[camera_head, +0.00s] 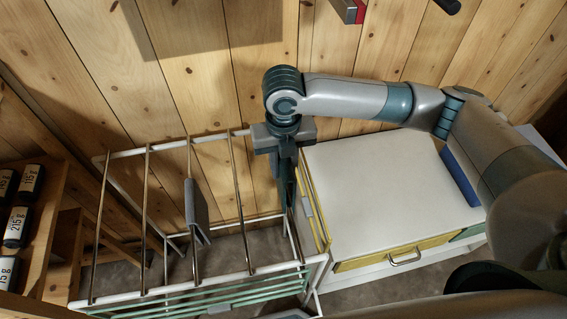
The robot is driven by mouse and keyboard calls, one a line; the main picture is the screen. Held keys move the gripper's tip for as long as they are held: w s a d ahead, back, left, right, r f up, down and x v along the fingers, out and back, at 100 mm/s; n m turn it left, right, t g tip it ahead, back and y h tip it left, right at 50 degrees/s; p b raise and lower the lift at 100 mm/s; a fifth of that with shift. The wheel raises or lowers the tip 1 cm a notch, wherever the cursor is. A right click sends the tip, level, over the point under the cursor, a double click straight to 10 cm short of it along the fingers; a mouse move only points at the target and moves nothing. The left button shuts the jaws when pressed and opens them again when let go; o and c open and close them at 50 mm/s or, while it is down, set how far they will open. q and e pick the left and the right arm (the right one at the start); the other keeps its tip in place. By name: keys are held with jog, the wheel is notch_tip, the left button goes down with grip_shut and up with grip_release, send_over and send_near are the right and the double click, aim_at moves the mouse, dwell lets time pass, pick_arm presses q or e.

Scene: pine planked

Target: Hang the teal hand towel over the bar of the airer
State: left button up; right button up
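The airer (250,271) stands at the left, with a white frame and several thin metal bars running away from me. A folded grey-blue cloth (196,212) hangs over one of its middle bars; I cannot tell whether it is the teal towel. My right gripper (287,200) points down beside the airer's right end, between it and the white-topped cabinet. A narrow dark teal shape shows at its fingers; I cannot tell whether this is the fingers or cloth between them. My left gripper is not in view.
A wooden rack (45,225) with dark labelled items stands at the far left. Pine planks line the back.

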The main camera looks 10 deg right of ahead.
notch_tip(320, 180, down, 10)
jog(key=b, duration=0.4)
jog(key=shift+f+b, duration=0.2)
jog(key=shift+b, duration=0.15)
dwell(1.0)
jog(key=shift+f, duration=0.1)
dwell(0.5)
jog(key=o, duration=0.9)
jog(key=shift+o, duration=0.5)
jog(key=o, duration=0.4)
jog(key=shift+o, duration=0.2)
